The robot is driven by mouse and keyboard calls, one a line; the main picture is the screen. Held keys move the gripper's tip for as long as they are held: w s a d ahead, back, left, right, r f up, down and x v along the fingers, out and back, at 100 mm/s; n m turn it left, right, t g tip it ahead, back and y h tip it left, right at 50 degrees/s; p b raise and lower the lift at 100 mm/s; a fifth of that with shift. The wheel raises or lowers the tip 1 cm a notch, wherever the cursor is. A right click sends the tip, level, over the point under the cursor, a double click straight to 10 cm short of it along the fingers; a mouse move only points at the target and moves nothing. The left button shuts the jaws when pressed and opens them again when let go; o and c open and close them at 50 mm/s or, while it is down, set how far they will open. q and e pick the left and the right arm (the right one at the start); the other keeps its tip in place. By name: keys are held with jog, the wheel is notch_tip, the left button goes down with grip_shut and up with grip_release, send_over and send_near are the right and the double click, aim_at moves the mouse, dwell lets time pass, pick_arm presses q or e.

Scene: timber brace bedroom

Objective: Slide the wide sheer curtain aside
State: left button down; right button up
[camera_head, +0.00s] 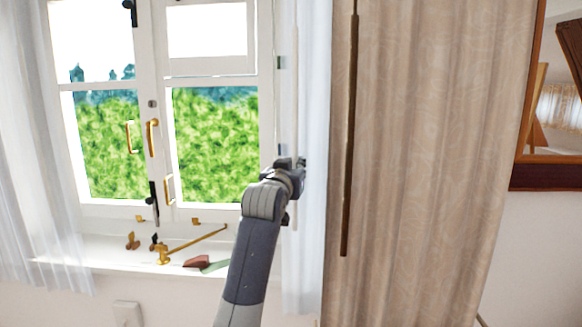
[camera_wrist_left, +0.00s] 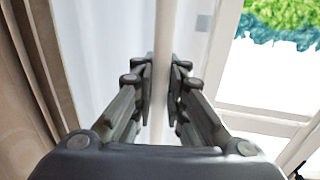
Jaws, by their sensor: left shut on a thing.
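A white sheer curtain (camera_head: 314,200) hangs in a narrow strip at the right side of the window, beside the beige curtain. A thin pale rod (camera_head: 295,100) hangs upright in front of its left edge. My left gripper (camera_head: 291,167) is shut on this rod, a little below the middle of the head view. In the left wrist view, the rod (camera_wrist_left: 163,35) runs between the two closed finger pads (camera_wrist_left: 162,85), with the sheer cloth (camera_wrist_left: 100,50) behind it. Another sheer curtain (camera_head: 32,150) hangs at the far left. My right gripper is out of view.
A heavy beige patterned curtain (camera_head: 430,150) hangs on the right, with a dark rod (camera_head: 350,140) in front of it. The window sill (camera_head: 100,250) holds brass fittings and small red and green items. A brown-framed mirror (camera_head: 545,178) is at the far right.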

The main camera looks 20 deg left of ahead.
pick_arm(q)
jog(key=shift+w+d+f, duration=0.1)
jog(key=shift+d+f, duration=0.2)
jog(key=shift+f, duration=0.15)
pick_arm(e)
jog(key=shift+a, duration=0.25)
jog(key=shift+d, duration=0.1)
pick_arm(q)
jog(key=c, duration=1.7)
grip_release()
jog(key=shift+o, duration=0.3)
jog(key=shift+s+r, duration=0.25)
jog(key=shift+r, duration=0.15)
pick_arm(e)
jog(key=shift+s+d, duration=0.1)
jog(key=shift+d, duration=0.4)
pick_arm(q)
jog(key=shift+a, duration=0.1)
jog(key=s, duration=1.2)
jog(key=shift+d, duration=0.3)
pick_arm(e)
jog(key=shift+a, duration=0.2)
